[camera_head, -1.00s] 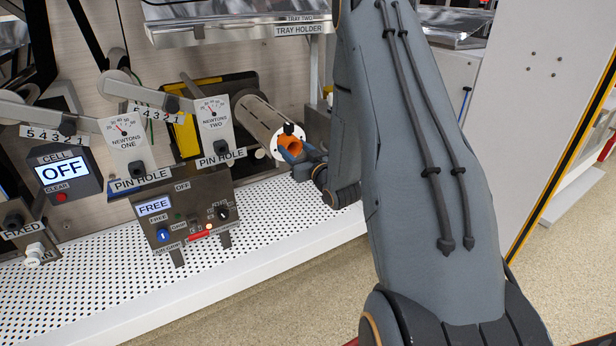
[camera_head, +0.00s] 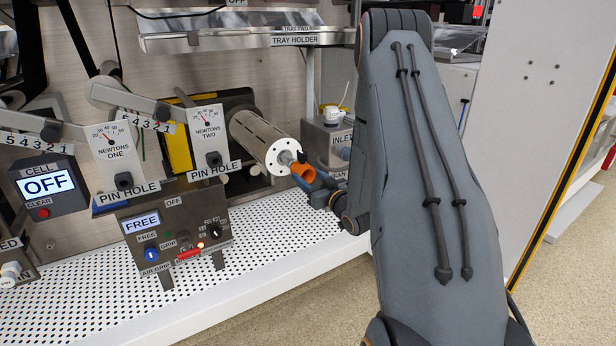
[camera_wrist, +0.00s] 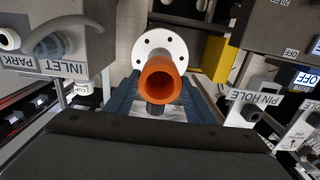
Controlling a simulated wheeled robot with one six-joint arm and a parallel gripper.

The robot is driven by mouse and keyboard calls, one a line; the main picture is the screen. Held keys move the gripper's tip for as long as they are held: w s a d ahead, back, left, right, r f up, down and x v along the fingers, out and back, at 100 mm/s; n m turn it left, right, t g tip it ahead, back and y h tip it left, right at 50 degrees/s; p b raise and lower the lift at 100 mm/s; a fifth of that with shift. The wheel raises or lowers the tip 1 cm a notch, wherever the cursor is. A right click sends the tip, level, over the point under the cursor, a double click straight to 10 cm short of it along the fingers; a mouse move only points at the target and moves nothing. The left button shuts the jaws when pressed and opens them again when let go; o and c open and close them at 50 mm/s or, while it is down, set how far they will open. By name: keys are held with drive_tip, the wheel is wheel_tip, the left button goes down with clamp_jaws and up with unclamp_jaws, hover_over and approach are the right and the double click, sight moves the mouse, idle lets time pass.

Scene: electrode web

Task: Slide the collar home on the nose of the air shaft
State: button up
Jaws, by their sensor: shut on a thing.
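The air shaft (camera_head: 262,138) is a slotted pale cylinder with a white round end face, sticking out from the back panel. A short grey nose (camera_head: 286,158) shows at the centre of that face. The collar is an orange tube (camera_head: 304,175) just off the face, roughly in line with the nose. I cannot tell whether it touches the nose. My gripper (camera_head: 316,186) is shut on the collar from the near right side.
The control box reading FREE (camera_head: 172,226) stands left of the shaft. Two NEWTONS gauges (camera_head: 207,135) hang beside it. The INLET block (camera_head: 330,140) stands close behind my gripper, to the right. The perforated white deck (camera_head: 270,232) below is clear. The tray holder (camera_head: 240,42) is above.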

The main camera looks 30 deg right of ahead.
sight(299, 169)
drive_tip(key=shift+w+a+b, duration=0.1)
drive_tip(key=shift+w+b, duration=0.7)
drive_tip(key=shift+w, duration=2.1)
drive_tip(key=shift+w, duration=1.95)
drive_tip(key=o, duration=1.6)
drive_tip(key=shift+s+p, duration=0.4)
drive_tip(key=shift+s, duration=3.55)
